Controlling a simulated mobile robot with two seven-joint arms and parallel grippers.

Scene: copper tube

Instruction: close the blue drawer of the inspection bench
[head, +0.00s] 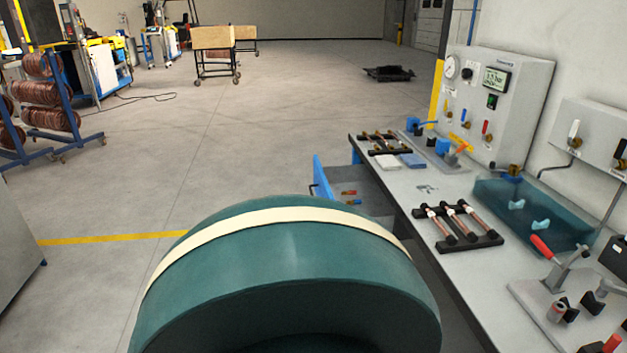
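The inspection bench (407,186) runs along the right side of the head view. Its blue drawer (322,180) stands open under the far end of the bench, pulled out to the left. The blue front has a dark handle on its outer side. Inside the drawer (368,182) lie small items with red, orange and blue parts. The near part of the drawer is hidden behind a large teal curved form with a cream band, which may be part of my own body. Neither of my grippers is in view.
On the bench are a dark rack with copper tubes (456,226), a teal tray (530,213), a clamp fixture (562,290) and a gauge panel (495,100). Floor left of the drawer is clear, crossed by a yellow line (110,238). Coil racks (50,108) stand far left.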

